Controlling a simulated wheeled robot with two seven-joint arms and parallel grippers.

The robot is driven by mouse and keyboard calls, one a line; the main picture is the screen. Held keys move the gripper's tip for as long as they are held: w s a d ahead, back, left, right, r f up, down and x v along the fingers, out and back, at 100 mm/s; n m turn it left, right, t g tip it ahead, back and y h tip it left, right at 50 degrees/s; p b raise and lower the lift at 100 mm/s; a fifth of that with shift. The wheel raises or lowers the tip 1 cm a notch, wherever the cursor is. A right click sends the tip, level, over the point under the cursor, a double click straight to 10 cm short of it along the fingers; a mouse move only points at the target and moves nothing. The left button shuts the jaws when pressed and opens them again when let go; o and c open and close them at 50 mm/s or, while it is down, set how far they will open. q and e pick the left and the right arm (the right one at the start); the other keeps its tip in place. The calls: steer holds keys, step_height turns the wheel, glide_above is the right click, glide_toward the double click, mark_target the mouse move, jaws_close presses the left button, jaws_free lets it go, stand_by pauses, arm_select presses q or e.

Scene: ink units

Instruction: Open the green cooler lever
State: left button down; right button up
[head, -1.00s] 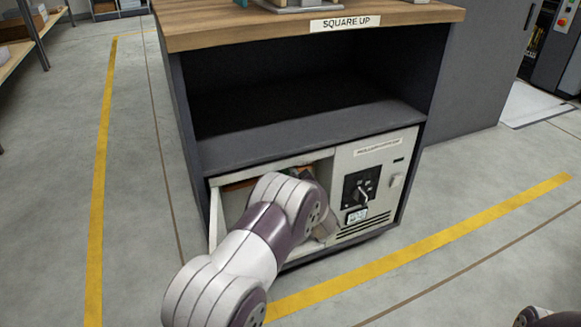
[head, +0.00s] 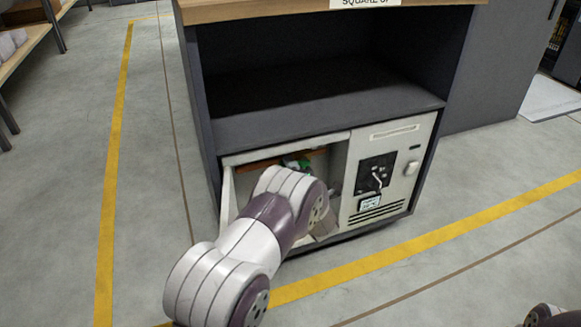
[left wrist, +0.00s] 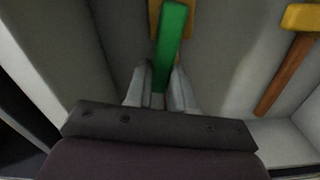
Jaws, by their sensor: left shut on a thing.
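The green cooler lever (left wrist: 172,45) stands out from a yellow mount in the left wrist view. My left gripper (left wrist: 160,88) is inside the open compartment, its two pale fingers shut on the near end of the lever. In the head view a bit of the green lever (head: 300,162) shows above my left arm, inside the white cabinet unit (head: 340,140). My arm hides the fingers there. My right gripper is out of view.
An orange lever with a yellow end (left wrist: 285,80) is to the right of the green one. The compartment walls are close around my gripper. A panel with a black switch (head: 374,175) is to the right of the opening. An empty dark shelf (head: 320,110) is above.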

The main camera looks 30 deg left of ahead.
arm_select(q)
steer(key=shift+f+n+b, duration=0.3)
steer(key=shift+f+n, duration=0.25)
steer(key=shift+n, duration=0.25)
steer(key=c, duration=1)
jaws_free()
steer(key=shift+o, duration=0.2)
steer(key=shift+r, duration=0.1)
steer(key=p+v, duration=0.7)
steer(key=v, duration=0.5)
steer(key=shift+s+d, duration=0.3)
